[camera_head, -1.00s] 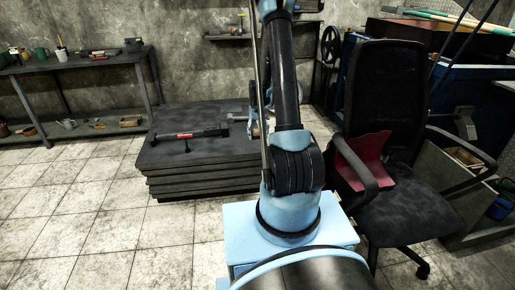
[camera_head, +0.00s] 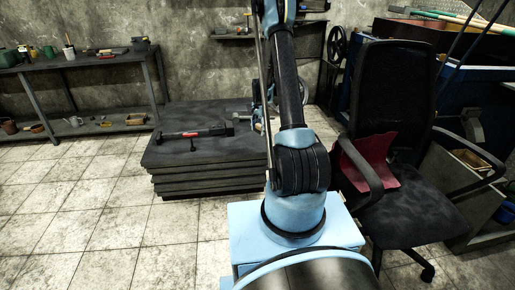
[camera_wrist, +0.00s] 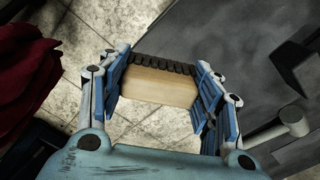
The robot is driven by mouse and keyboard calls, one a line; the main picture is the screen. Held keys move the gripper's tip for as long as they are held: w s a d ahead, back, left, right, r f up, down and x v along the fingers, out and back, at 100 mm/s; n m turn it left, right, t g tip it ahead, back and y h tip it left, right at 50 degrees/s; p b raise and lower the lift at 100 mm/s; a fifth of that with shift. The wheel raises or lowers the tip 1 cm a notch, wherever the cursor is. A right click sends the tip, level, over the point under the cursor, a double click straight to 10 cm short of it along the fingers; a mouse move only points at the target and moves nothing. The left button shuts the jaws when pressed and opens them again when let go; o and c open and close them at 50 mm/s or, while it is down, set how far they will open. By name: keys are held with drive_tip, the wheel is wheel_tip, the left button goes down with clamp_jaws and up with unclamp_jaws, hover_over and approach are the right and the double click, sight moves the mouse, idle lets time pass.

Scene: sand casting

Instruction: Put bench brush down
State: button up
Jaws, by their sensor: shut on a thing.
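The bench brush (camera_wrist: 158,86), a pale wooden block with a row of dark bristles along its far edge, is held between the blue fingers of my gripper (camera_wrist: 163,72) in the wrist view. The gripper is shut on it from both sides. Behind the brush, the wrist view shows floor tiles and part of a dark grey surface to the right. In the head view my arm hides most of the gripper and the brush, beside the right part of a low dark stack (camera_head: 220,182).
A red-and-black tool (camera_head: 193,134) lies on the stack. A shelf bench (camera_head: 90,62) with several small items stands at the back left. An office chair (camera_head: 395,120) with a dark red cloth (camera_head: 372,160) stands close on the right. Tiled floor is clear at left.

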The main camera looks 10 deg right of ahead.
sight(258, 145)
drive_tip(key=shift+w+a+f+m, duration=0.1)
drive_tip(key=shift+w+f+m, duration=0.9)
drive_tip(key=shift+f, duration=1)
drive_tip(key=shift+w+d+f+m, duration=0.1)
drive_tip(key=shift+w+f+m, duration=0.85)
drive_tip(key=shift+f, duration=1.05)
drive_tip(key=shift+w+a+f+m, duration=0.1)
drive_tip(key=shift+w+f+m, duration=0.6)
drive_tip(key=shift+f+m, duration=0.95)
drive_tip(key=shift+f+n, duration=0.4)
drive_tip(key=shift+f, duration=0.05)
drive_tip(key=o, duration=1.4)
drive_tip(key=shift+r, duration=0.1)
